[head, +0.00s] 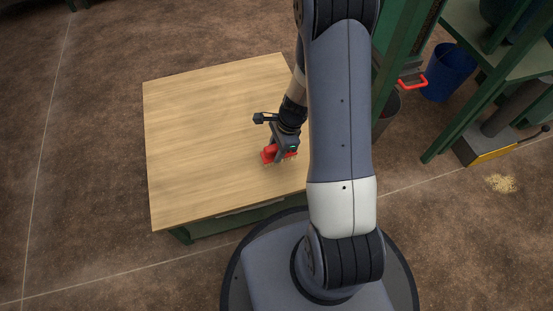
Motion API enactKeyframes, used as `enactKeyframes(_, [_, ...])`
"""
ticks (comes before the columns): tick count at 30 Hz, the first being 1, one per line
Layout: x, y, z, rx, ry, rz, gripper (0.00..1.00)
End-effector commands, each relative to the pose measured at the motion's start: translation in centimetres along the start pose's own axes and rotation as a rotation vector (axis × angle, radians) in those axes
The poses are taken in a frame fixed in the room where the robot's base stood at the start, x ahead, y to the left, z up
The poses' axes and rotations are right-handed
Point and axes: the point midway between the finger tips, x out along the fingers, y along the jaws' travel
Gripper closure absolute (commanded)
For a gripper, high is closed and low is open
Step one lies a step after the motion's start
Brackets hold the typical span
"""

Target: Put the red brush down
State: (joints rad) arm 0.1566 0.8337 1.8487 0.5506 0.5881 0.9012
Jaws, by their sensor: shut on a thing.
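The red brush (268,154) is at the right part of the wooden table (200,130), near its front right corner. My gripper (281,153) points down over the brush and is shut on it. The middle of the brush is hidden by the gripper. I cannot tell whether the bristles touch the tabletop or hang just above it.
The tabletop is bare to the left of the brush. A small pale pile (500,183) lies on the floor at the far right.

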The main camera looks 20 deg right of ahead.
Motion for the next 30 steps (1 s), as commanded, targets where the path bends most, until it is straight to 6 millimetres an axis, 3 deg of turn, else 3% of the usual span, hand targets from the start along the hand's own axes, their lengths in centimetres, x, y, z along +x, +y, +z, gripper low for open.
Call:
enactKeyframes(4, [3.0, 0.1, -0.9, 0.001, 0.000, 0.003, 0.97])
enactKeyframes(20, [4.2, 0.0, -1.3, -0.001, 0.001, 0.001, 0.97])
enactKeyframes(21, [4.2, 0.0, -1.3, -0.001, 0.001, 0.001, 0.57])
enactKeyframes(28, [4.2, 0.0, -1.3, -0.001, 0.000, 0.001, 0.39])
enactKeyframes(30, [4.2, 0.0, -1.3, -0.001, 0.000, 0.001, 0.39])
